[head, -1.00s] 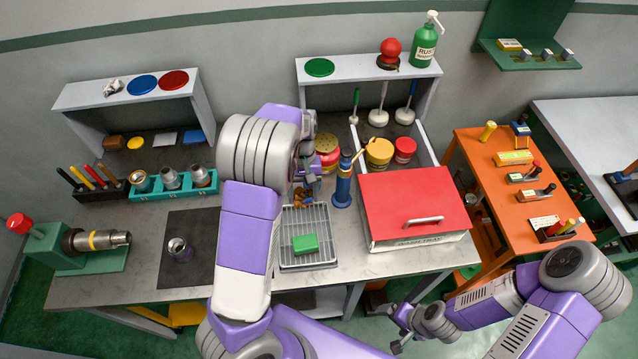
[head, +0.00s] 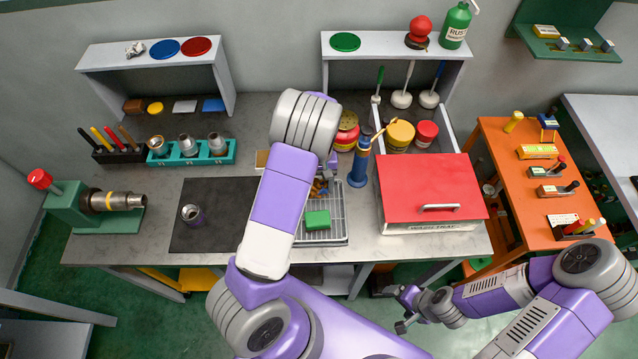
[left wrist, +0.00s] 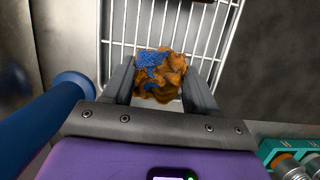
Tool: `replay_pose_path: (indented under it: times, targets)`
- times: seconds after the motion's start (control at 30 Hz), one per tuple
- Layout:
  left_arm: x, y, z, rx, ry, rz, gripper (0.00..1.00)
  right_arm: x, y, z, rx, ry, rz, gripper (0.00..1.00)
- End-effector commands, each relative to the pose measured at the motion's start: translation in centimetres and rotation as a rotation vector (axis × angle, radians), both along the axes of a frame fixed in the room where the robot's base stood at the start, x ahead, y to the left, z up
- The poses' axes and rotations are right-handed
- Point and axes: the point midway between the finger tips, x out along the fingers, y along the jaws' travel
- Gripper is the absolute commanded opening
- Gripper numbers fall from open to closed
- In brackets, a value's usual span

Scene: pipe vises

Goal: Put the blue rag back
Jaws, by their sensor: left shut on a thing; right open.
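A crumpled rag (left wrist: 158,78), blue in patches and mostly orange-brown, is between the two fingers of my left gripper (left wrist: 158,92) in the left wrist view. The gripper is shut on it, over one end of a wire rack tray (left wrist: 205,45). In the head view the rag (head: 319,187) shows small at the far end of the tray (head: 338,235), partly hidden by my left arm. I cannot tell whether it touches the rack. My right gripper (head: 402,312) is open and empty, low in front of the bench.
A green block (head: 317,220) lies on the rack. A blue pump bottle (head: 358,170) stands close beside the left gripper. A red-lidded wash tray (head: 430,187) is to the right. Flat coloured pieces, one blue (head: 213,105), lie under the left shelf (head: 150,50).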

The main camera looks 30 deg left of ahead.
Motion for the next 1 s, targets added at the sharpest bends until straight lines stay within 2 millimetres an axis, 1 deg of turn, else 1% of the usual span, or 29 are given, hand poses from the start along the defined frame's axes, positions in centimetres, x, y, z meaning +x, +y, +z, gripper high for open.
replay_pose_path:
  times: [0.2,0.23,0.37,0.4,0.67,0.77,0.87,1.0]
  targets:
    - [0.0,0.0,-0.4,0.000,0.001,0.000,0.29,0.0,0.0,-0.3,0.000,0.000,0.000,0.87]
    - [0.0,0.0,-0.3,0.001,0.000,0.000,0.63,0.0,0.0,-0.2,0.000,0.000,0.000,0.87]
    - [0.0,0.0,-0.3,0.001,0.000,0.000,0.82,0.0,0.0,-0.2,0.000,0.000,0.000,0.87]
    - [0.0,0.0,-0.3,0.001,0.000,0.000,0.84,0.0,0.0,-0.2,0.000,0.000,0.000,0.87]
    - [0.0,0.0,-0.2,0.001,0.000,0.000,0.84,0.0,0.0,-0.1,0.000,0.000,0.000,0.87]
    - [0.1,0.0,0.4,0.000,-0.001,-0.001,0.84,0.0,0.0,0.1,0.000,0.000,0.000,0.87]
    - [0.5,0.2,1.8,0.000,-0.004,0.000,0.84,0.0,0.0,0.2,0.000,0.000,0.000,0.87]
    - [1.3,0.6,4.8,0.000,-0.006,0.001,0.84,0.0,0.0,0.5,0.000,0.000,0.000,0.87]
